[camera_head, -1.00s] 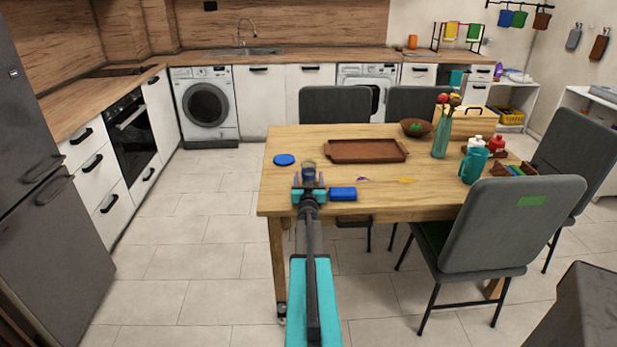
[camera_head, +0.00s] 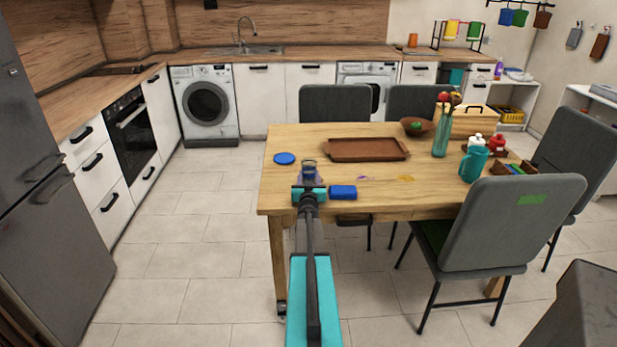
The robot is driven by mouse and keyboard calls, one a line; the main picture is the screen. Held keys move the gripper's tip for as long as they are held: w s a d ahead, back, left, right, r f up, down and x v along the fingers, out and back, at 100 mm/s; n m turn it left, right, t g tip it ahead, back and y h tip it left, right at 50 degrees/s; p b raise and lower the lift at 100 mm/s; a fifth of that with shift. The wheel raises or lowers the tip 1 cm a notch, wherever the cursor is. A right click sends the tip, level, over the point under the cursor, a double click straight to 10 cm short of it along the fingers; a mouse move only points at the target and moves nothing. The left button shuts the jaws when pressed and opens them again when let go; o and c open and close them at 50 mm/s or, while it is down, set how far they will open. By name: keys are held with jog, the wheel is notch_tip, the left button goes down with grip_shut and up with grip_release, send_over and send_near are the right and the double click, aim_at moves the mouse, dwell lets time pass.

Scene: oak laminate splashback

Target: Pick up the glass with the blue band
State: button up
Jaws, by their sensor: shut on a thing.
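The glass with the blue band (camera_head: 309,173) is at the near left part of the wooden table (camera_head: 282,195). Its clear rim shows above my gripper, and its lower part is mostly hidden behind the gripper. My gripper (camera_head: 309,183) is shut on the glass from the near side. My arm reaches to it from the bottom of the view. I cannot tell whether the base of the glass touches the table.
A blue box (camera_head: 343,192) lies just right of my gripper. A blue disc (camera_head: 285,158) lies to the left, and a brown tray (camera_head: 367,149) stands behind. A teal jug (camera_head: 473,163) and a vase (camera_head: 440,138) are farther right. Grey chairs (camera_head: 515,225) surround the table.

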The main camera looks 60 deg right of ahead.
aim_at(309, 170)
jog(key=shift+r, duration=0.15)
jog(key=shift+r+b, duration=0.45)
jog(key=shift+r, duration=0.95)
jog(key=shift+s+a+r, duration=0.25)
jog(key=s+a+r+b, duration=0.1)
jog(key=s+a+b, duration=0.2)
jog(key=s+a, duration=0.7)
jog(key=shift+s+a+r, duration=0.2)
jog(key=shift+s+a, duration=0.1)
jog(key=shift+s, duration=0.2)
